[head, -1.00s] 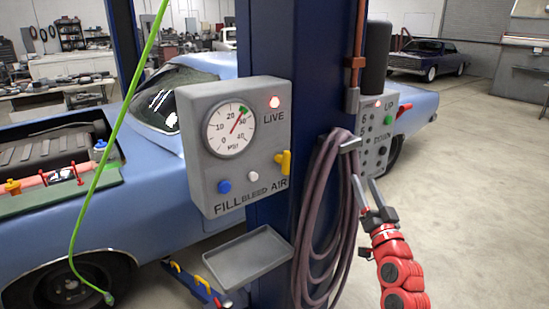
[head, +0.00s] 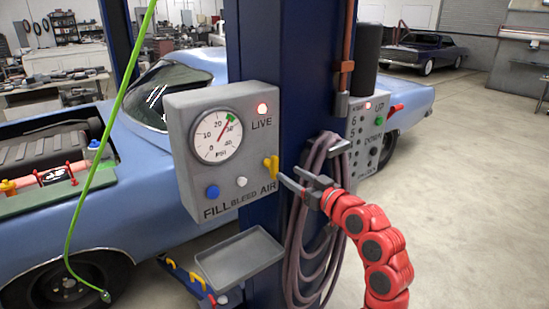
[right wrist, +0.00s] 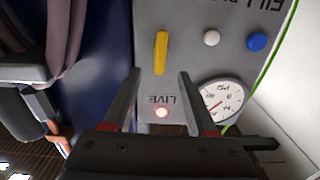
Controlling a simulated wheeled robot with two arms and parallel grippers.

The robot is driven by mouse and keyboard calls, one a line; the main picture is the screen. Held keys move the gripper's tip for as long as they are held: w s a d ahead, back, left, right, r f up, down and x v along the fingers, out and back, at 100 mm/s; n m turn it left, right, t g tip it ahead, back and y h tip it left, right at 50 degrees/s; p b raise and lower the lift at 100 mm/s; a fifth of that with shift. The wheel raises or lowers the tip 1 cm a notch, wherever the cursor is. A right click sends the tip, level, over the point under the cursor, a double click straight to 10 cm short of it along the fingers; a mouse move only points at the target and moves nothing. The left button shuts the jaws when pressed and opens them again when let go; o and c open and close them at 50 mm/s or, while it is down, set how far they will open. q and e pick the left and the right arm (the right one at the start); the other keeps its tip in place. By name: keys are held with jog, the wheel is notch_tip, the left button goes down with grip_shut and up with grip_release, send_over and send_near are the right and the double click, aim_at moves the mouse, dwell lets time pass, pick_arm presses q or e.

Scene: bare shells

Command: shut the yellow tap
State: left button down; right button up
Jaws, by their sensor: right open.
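The yellow tap (head: 271,168) sticks out at the lower right of the grey gauge box (head: 180,110), above the word AIR. Its handle stands roughly upright. It also shows in the right wrist view (right wrist: 161,52), just beyond my fingertips and lined up with the gap between them. My right gripper (head: 288,173) is open and empty, just right of the tap. In the right wrist view my right gripper (right wrist: 159,73) shows its two fingers well apart; I see no clear contact with the tap. My left gripper is out of view.
The box carries a dial (head: 218,137), a lit red LIVE lamp (head: 262,108), a blue button (head: 212,191) and a white button (head: 241,182). A grey tray (head: 240,258) sits below. A coiled hose (head: 300,240) hangs close by my right arm on the blue post (head: 280,60).

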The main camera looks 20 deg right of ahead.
aim_at(277, 166)
jog(key=p+x, duration=0.2)
jog(key=x, duration=0.6)
jog(key=shift+c, duration=0.3)
jog(key=shift+f, duration=0.1)
grip_shut()
